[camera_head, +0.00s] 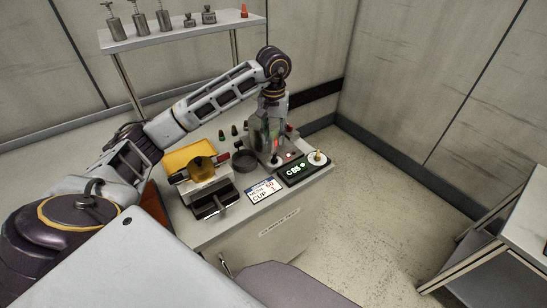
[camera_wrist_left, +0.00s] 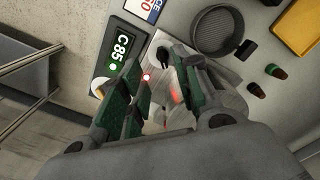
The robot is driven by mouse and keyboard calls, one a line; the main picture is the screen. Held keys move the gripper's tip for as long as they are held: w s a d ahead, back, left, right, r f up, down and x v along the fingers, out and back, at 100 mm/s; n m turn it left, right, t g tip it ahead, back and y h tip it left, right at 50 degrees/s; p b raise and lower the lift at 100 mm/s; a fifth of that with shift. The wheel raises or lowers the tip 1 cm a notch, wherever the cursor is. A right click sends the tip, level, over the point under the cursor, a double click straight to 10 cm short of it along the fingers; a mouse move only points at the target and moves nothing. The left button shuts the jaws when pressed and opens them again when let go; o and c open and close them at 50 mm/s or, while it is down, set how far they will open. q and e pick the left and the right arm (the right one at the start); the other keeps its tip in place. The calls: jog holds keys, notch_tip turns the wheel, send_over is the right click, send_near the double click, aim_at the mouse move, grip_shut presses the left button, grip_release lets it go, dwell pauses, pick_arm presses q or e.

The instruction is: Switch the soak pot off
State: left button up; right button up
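The soak pot seems to be the grey unit (camera_head: 288,158) at the bench's right end, with a lit red lamp and a small dark-tipped switch (camera_head: 275,159). Beside it a black display (camera_head: 294,169) reads C85 in green; it also shows in the wrist view (camera_wrist_left: 122,42). My left gripper (camera_head: 274,138) hangs pointing down over the unit and hides part of it. In the wrist view its green-padded fingers (camera_wrist_left: 160,68) are apart, with the lit red lamp (camera_wrist_left: 146,77) and the switch (camera_wrist_left: 163,53) near their tips. I cannot tell whether they touch the switch. My right gripper is not seen.
A round dark dish (camera_head: 244,160), a yellow tray (camera_head: 189,154), a black-topped device (camera_head: 214,201) and a label card (camera_head: 265,190) lie to the left. Several small bottles stand behind. A white dial (camera_head: 317,157) is at the right. A shelf (camera_head: 185,34) stands behind.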

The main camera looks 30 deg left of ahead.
aim_at(273, 159)
pick_arm(q)
jog(key=shift+f, duration=5.2)
grip_shut()
